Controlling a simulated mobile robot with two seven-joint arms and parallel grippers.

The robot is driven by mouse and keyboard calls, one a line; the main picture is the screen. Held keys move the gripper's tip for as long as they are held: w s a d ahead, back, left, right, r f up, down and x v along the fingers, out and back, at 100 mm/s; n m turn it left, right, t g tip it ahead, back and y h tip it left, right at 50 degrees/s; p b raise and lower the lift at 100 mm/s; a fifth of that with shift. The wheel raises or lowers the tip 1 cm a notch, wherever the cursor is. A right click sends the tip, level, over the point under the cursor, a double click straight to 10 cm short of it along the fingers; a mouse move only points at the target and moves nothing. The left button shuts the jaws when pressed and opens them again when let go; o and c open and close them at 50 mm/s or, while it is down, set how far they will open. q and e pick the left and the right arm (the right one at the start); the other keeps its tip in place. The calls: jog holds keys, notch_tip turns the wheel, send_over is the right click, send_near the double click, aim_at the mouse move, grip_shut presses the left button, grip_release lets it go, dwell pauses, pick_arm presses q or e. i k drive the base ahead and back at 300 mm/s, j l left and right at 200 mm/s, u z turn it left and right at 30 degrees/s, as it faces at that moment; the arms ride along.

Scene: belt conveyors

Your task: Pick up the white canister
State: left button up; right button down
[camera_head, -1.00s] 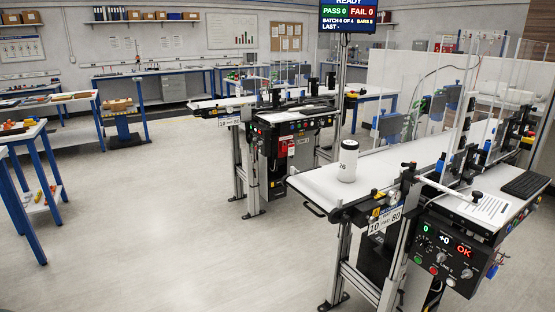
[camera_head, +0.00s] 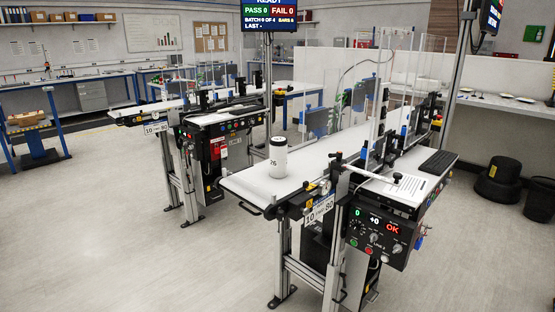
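The white canister (camera_head: 278,160) stands upright near the front-left end of the nearer conveyor's white belt (camera_head: 262,186). Neither of my grippers shows in the head view, so nothing of mine is seen touching the canister.
A second conveyor (camera_head: 190,108) stands behind at left. A status screen (camera_head: 268,18) hangs above. Black bins (camera_head: 500,180) stand at right. Floor at front left is clear.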

aim_at(279, 146)
jog(key=i+l, duration=0.2)
jog(key=l, duration=0.2)
jog(key=i+l, duration=0.2)
jog(key=l, duration=0.2)
jog(key=i+l, duration=0.2)
jog(key=l, duration=0.25)
jog(key=i+l, duration=0.2)
jog(key=l, duration=0.2)
jog(key=i+l, duration=0.2)
jog(key=l, duration=0.2)
jog(key=i+l, duration=0.2)
jog(key=l, duration=0.2)
jog(key=i+l, duration=0.25)
jog(key=l, duration=0.15)
jog(key=i+l, duration=0.2)
jog(key=l, duration=0.25)
jog(key=i+l, duration=1)
jog(key=l, duration=0.2)
jog(key=k+j+u, duration=0.2)
jog(key=k+j, duration=0.3)
jog(key=k+j+u, duration=0.1)
jog(key=u, duration=0.25)
jog(key=k+j+u, duration=0.1)
jog(key=j+u, duration=0.6)
jog(key=k+l, duration=0.05)
jog(key=l, duration=0.05)
